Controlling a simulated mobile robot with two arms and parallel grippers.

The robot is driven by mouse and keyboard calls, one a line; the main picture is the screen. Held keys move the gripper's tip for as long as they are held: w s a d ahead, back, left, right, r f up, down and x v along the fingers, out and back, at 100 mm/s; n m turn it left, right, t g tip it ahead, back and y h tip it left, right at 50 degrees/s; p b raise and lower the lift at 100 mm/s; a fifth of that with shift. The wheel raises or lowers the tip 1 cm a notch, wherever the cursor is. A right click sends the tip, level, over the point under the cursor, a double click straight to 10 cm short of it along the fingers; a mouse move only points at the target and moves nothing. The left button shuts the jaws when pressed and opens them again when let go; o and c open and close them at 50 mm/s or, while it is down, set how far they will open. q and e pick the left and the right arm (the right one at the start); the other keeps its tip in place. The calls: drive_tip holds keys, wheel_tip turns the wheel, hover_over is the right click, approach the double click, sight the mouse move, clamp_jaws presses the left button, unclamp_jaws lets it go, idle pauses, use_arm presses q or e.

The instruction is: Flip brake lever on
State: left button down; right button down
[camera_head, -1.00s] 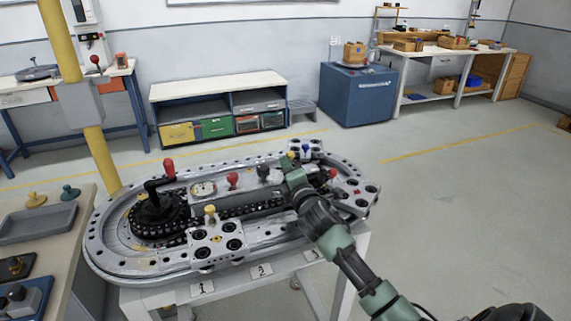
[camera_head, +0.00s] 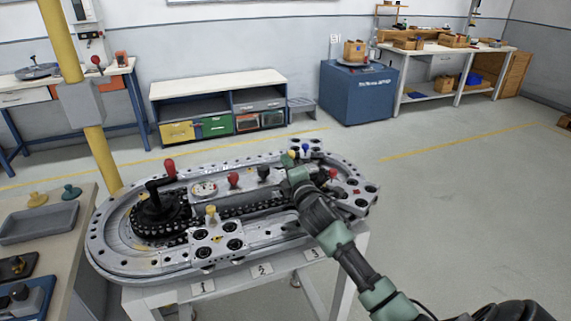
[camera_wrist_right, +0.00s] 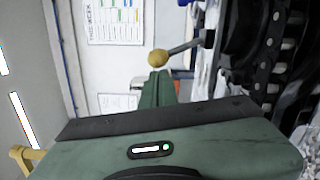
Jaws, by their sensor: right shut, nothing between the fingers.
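A lever with a yellow ball knob (camera_wrist_right: 158,58) shows in the right wrist view, just beyond the fingertips. A yellow knob (camera_head: 291,157) shows behind my right gripper in the head view. Near it on the ring track (camera_head: 110,258) are a black knob (camera_head: 263,172) and a red knob (camera_head: 234,180). No label shows which is the brake lever. My right gripper (camera_head: 288,179) is over the far right part of the track. Its fingers (camera_wrist_right: 159,82) are shut and empty, close to the yellow ball; contact is unclear. My left gripper is not in view.
A crank with a red handle (camera_head: 169,167) stands on the left of the track. Carriages with yellow (camera_head: 211,212), blue (camera_head: 305,147) and red (camera_head: 333,173) knobs sit on the ring. A side table with a grey tray (camera_head: 40,222) is at left. The floor at right is clear.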

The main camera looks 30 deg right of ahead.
drive_tip(key=shift+s+d+r+m+p, duration=0.3)
drive_tip(key=shift+d+m+p, duration=0.8)
drive_tip(key=shift+m, duration=0.65)
drive_tip(key=shift+s+d+r+m+p, duration=0.2)
drive_tip(key=shift+d+r+m+p, duration=0.2)
drive_tip(key=shift+d+m+p, duration=1.05)
drive_tip(key=shift+s+d+r+m+p, duration=0.3)
drive_tip(key=shift+d+m+p, duration=0.5)
drive_tip(key=shift+m, duration=1.2)
drive_tip(key=shift+a, duration=0.15)
